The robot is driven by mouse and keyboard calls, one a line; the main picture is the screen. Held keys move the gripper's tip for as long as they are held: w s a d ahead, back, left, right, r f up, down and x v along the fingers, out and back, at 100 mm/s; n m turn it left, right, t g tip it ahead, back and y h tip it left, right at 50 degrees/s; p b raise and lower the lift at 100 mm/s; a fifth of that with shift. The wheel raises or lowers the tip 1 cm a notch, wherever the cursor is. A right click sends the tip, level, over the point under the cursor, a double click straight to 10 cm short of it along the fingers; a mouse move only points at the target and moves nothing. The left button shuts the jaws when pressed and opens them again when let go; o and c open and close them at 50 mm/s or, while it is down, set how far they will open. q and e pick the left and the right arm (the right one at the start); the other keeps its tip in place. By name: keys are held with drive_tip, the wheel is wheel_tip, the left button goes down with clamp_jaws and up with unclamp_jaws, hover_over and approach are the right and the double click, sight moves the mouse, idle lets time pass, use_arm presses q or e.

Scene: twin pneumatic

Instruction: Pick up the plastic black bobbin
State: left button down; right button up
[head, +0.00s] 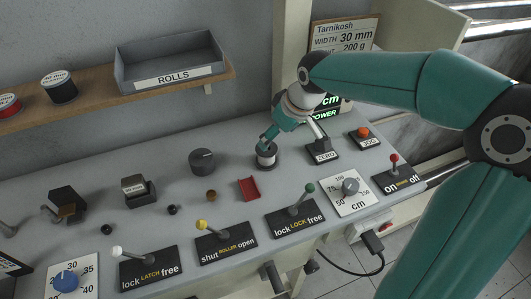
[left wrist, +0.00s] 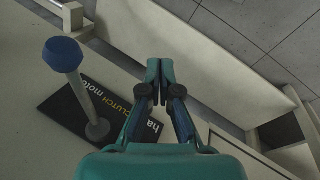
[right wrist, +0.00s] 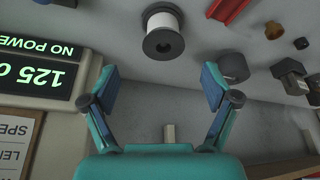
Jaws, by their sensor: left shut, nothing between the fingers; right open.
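The black plastic bobbin (head: 267,156), with black flanges and a pale core, stands on the grey bench top behind the red channel piece. It also shows at the top of the right wrist view (right wrist: 163,30). My right gripper (head: 268,138) is just above and behind it in the head view. In the right wrist view my right gripper (right wrist: 158,80) is open and empty, and the bobbin lies beyond its fingertips, not between them. My left gripper (left wrist: 159,72) is shut and empty beside a blue-knobbed lever (left wrist: 64,56); it is out of the head view.
A red channel piece (head: 249,188), a dark knob (head: 203,161) and a ZERO switch (head: 322,152) stand near the bobbin. Levers line the front edge. A display (right wrist: 45,75) flanks my right gripper. The wooden shelf holds a ROLLS tray (head: 170,62) and labelled spools (head: 59,86).

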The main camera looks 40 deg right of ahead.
sight(266, 154)
drive_tip(key=x, duration=0.5)
drive_tip(key=p+x, duration=0.1)
drive_tip(key=x, duration=0.2)
drive_tip(key=shift+w+a+f, duration=0.2)
drive_tip(key=shift+a, duration=0.1)
drive_tip(key=c, duration=1.1)
